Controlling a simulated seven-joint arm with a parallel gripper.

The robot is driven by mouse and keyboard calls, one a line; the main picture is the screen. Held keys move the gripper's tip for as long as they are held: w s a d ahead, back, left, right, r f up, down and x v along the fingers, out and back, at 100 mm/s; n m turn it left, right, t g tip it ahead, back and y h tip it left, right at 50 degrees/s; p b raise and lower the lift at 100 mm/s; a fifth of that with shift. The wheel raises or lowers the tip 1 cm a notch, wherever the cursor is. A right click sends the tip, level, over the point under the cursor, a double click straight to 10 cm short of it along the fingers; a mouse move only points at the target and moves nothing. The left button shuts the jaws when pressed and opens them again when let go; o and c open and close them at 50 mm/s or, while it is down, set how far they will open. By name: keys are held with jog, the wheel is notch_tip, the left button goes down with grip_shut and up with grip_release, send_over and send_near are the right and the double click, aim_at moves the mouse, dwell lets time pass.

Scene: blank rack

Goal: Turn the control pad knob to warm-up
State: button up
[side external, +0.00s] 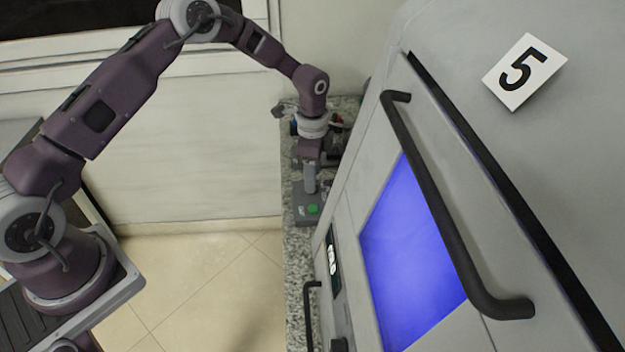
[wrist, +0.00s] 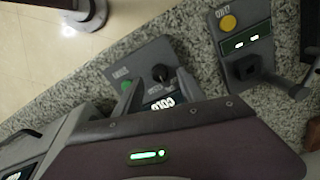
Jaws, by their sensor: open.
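In the wrist view my gripper (wrist: 156,88) is open, with a finger on either side of the knob area. I cannot tell whether the fingers touch the knob. The knob's exact setting is too small to read.
Another grey device (wrist: 240,45) with a yellow button and lit green display stands right of the pad, with a lever beside it. In the side external view a large grey machine (side external: 590,90) with a blue window and long dark handle (side external: 435,200) borders the counter (side external: 297,265).

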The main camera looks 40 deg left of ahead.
notch_tip(320, 180, down, 2)
jog(key=shift+f, duration=0.15)
grip_shut()
jog(key=shift+n, duration=0.4)
jog(key=n, duration=0.5)
jog(key=shift+n, duration=0.3)
jog(key=n, duration=0.5)
jog(key=shift+n, duration=0.4)
